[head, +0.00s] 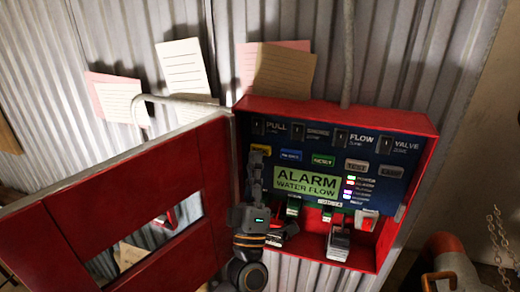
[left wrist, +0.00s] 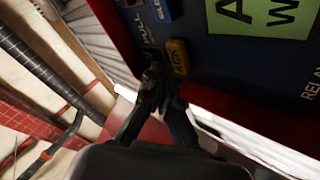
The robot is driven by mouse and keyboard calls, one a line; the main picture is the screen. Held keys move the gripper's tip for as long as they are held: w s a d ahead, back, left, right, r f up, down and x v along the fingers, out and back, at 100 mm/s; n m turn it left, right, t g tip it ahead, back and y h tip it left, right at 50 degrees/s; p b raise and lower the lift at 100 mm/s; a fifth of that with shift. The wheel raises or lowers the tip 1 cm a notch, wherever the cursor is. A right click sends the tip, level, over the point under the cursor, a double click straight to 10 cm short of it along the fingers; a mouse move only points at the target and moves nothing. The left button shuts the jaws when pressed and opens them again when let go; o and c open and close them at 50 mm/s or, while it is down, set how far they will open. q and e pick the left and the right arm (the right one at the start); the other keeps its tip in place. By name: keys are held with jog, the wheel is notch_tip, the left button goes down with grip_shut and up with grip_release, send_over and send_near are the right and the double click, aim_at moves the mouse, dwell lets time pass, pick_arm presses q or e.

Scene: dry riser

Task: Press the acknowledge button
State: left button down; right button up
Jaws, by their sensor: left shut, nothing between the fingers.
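The red alarm panel (head: 430,130) stands open, with a dark blue face of labelled buttons and a green "ALARM WATER FLOW" display (head: 307,183). The yellow acknowledge button (head: 261,149) is at the left of the button row, just above my left fingertips in the head view. In the left wrist view the button, marked ACK (left wrist: 178,56), shows right beside the fingertips. My left gripper (head: 256,160) is shut and empty, also seen in the left wrist view (left wrist: 153,68). I cannot tell whether it touches the button. My right gripper is not in view.
The panel's red door (head: 100,190) stands open at the left, with a window cut-out. A blue silence button (left wrist: 162,9) is near ACK. Green (head: 323,160) and grey buttons are to the right. Papers (head: 183,68) hang on the corrugated wall. An orange-red object (head: 450,262) stands lower right.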

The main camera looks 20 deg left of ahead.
pick_arm(q)
jog(key=shift+s, duration=0.15)
jog(key=shift+s+a+p, duration=0.1)
jog(key=shift+s+p, duration=0.45)
jog(key=shift+s, duration=1.9)
